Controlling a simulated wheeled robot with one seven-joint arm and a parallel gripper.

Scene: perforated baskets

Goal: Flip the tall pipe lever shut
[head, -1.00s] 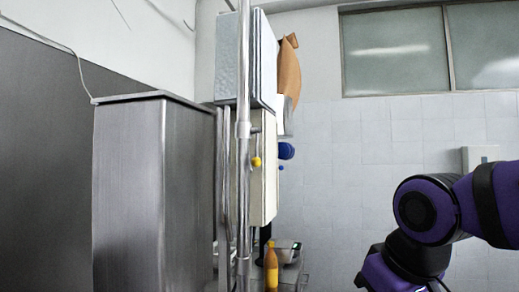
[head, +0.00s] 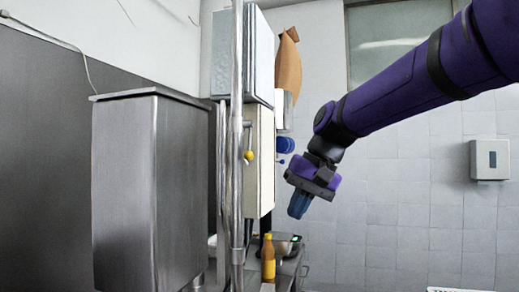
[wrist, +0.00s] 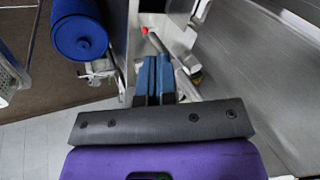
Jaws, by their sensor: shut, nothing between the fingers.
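A tall shiny pipe (head: 236,130) stands upright left of centre in the head view. A short lever with a yellow ball end (head: 249,156) sits beside the pipe, in front of a cream cabinet side. I cannot tell its exact joint or how far it is turned. My gripper (head: 297,208) is to the right of the pipe and lower than the yellow ball, apart from both. It points down, shut and empty. In the wrist view its blue fingers (wrist: 153,65) are together. A pale pipe with a red end (wrist: 146,30) lies beyond them; I cannot tell whether it is the same pipe.
A steel cabinet (head: 150,190) stands left of the pipe. A cream box (head: 262,160) hangs behind it, with blue round parts (head: 285,145) at its side. An orange bottle (head: 268,260) stands low on a counter. A blue cylinder (wrist: 80,35) is left of my fingers. Open space lies right.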

